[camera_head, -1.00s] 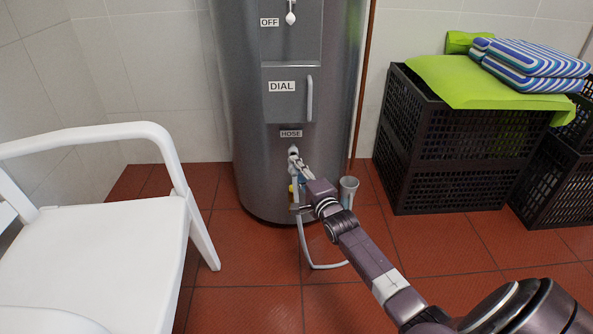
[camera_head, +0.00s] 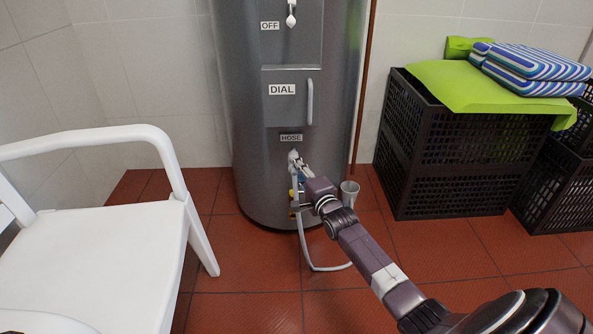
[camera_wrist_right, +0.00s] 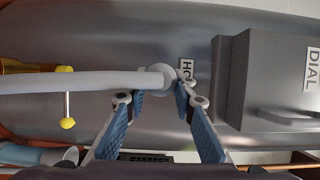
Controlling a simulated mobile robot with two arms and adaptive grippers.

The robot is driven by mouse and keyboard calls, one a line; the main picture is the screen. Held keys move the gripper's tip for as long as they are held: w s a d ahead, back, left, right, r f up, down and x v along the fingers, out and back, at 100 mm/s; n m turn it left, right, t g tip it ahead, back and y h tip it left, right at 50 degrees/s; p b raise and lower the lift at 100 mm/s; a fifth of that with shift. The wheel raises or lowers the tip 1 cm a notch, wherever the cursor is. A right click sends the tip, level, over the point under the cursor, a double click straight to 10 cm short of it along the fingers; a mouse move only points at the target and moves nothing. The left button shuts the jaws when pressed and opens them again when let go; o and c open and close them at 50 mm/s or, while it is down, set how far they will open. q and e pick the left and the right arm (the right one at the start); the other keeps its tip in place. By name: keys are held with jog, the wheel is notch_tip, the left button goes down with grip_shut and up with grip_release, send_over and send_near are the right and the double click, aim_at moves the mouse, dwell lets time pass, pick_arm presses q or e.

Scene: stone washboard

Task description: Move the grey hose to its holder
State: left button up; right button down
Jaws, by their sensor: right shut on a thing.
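The grey hose (camera_head: 312,256) hangs in a loop in front of the grey metal cylinder (camera_head: 251,165). In the right wrist view the hose (camera_wrist_right: 85,82) runs in from the left to a round pale end piece by the label reading HOSE. My right gripper (camera_head: 299,168) is shut on the hose near its upper end, just below that label (camera_head: 291,137). In the wrist view its blue-padded fingers (camera_wrist_right: 160,90) are at this end. The holder is not clearly distinguishable from the hose end, so I cannot tell whether it is seated. My left gripper is not in view.
A white chair (camera_head: 105,250) stands at the left. Black crates (camera_head: 450,150) with green and striped cushions stand at the right. A pale cup-like piece (camera_head: 349,192) is beside the cylinder's base. A yellow-knobbed valve (camera_wrist_right: 67,122) is near the hose. The red tiled floor is open in front.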

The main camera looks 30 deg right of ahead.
jog(key=shift+w+d, duration=0.1)
jog(key=c, duration=1.5)
grip_release()
jog(key=shift+c, duration=0.2)
jog(key=shift+s+f, duration=0.1)
jog(key=shift+s, duration=0.2)
jog(key=s+a, duration=0.2)
jog(key=s, duration=0.9)
jog(key=shift+s, duration=0.15)
